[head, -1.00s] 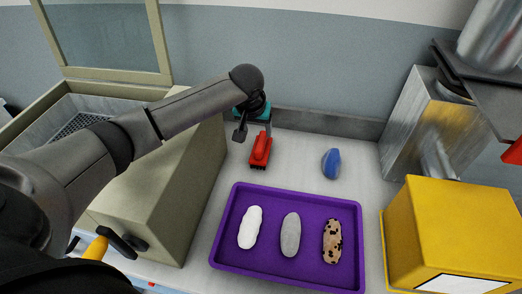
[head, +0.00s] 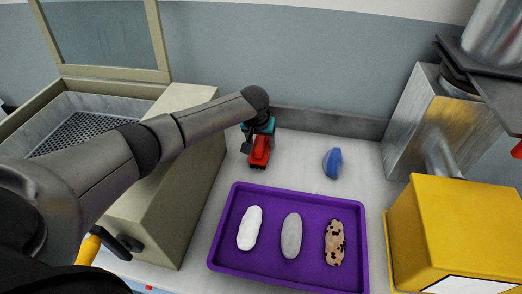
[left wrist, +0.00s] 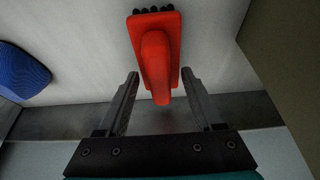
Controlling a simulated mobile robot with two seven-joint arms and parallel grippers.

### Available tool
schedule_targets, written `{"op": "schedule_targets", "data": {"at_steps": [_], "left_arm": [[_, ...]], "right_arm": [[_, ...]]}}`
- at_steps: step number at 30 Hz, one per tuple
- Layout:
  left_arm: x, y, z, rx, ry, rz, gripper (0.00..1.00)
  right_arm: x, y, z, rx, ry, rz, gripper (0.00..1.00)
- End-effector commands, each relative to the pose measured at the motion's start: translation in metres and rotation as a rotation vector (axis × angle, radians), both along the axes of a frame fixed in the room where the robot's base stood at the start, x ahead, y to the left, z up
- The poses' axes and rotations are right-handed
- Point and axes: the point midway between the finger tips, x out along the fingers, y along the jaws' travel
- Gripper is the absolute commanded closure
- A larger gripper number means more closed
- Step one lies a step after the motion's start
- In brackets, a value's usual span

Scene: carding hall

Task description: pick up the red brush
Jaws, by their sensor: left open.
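The red brush (head: 260,152) lies on the light worktop, between the beige machine and the blue brush. In the left wrist view the red brush (left wrist: 155,50) shows a red block with a raised handle and dark bristles at its far edge. My left gripper (head: 258,142) is over the back end of it. In the left wrist view my left gripper (left wrist: 160,82) is open, with one finger on each side of the handle's end and gaps between. Whether the fingers are level with the handle is hard to tell. My right gripper is not in view.
A blue brush (head: 333,163) lies to the right; it also shows in the left wrist view (left wrist: 20,72). A purple tray (head: 288,192) with three oblong pieces stands in front. The beige machine (head: 165,190) is at left, a yellow box (head: 450,225) at right. A wall is behind.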

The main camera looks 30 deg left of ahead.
Motion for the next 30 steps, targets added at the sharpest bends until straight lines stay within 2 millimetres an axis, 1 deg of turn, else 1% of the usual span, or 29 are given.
{"op": "schedule_targets", "data": {"at_steps": [16, 30], "left_arm": [[0.0, -0.0006, -0.002, 0.0, 0.0, 0.0, 0.32], [-0.0001, -0.0001, -0.0021, 0.0, 0.0, 0.0, 0.85]], "right_arm": [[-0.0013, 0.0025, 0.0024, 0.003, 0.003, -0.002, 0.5], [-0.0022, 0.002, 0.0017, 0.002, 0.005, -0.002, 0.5]]}}
